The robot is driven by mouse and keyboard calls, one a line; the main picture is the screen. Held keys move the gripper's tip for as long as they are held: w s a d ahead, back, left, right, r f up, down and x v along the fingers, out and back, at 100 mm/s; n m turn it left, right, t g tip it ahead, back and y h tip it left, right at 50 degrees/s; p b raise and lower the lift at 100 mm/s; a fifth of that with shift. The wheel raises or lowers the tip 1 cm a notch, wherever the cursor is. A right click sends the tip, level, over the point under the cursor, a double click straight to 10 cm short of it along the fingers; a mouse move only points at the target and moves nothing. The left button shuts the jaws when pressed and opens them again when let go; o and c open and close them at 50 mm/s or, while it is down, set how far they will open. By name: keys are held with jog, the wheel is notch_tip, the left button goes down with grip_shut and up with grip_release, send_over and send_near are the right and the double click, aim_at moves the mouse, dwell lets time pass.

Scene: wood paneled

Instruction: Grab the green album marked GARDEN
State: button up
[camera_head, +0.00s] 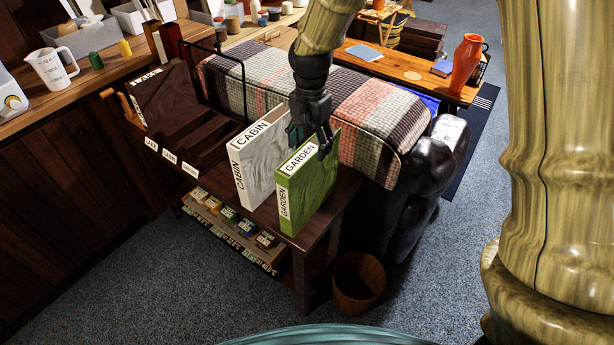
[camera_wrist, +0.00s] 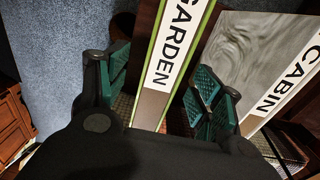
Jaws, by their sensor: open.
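The green album marked GARDEN (camera_head: 312,192) stands upright near the end of a dark wooden table. Its white-labelled spine and top edge show in the head view. My gripper (camera_head: 311,140) is just above the album's top edge, pointing down. In the wrist view the GARDEN album (camera_wrist: 171,50) lies between the two green-padded fingers of my gripper (camera_wrist: 158,88). The fingers are open, with a gap on each side of the album. The white-grey album marked CABIN (camera_head: 262,160) stands upright just left of it, and in the wrist view the CABIN album (camera_wrist: 250,45) is close beside the right finger.
A dark rack with white tags (camera_head: 172,156) is left of the albums on the table. A plaid blanket (camera_head: 260,85) covers a couch behind. A wooden bin (camera_head: 358,282) stands on the carpet, which is clear in front.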

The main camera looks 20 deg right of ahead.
aim_at(312, 149)
jog(key=f, duration=0.3)
jog(key=shift+s+d, duration=0.1)
jog(key=shift+d, duration=0.15)
jog(key=shift+f, duration=0.25)
jog(key=shift+a+f+p, duration=0.1)
jog(key=shift+f+p, duration=0.25)
jog(key=shift+p, duration=0.15)
jog(key=f, duration=0.1)
jog(key=f+p, duration=0.1)
jog(key=shift+w+f, duration=0.35)
jog(key=shift+w, duration=0.05)
jog(key=shift+a+f, duration=0.1)
jog(key=shift+f, duration=0.85)
jog(key=shift+r, duration=0.1)
grip_shut()
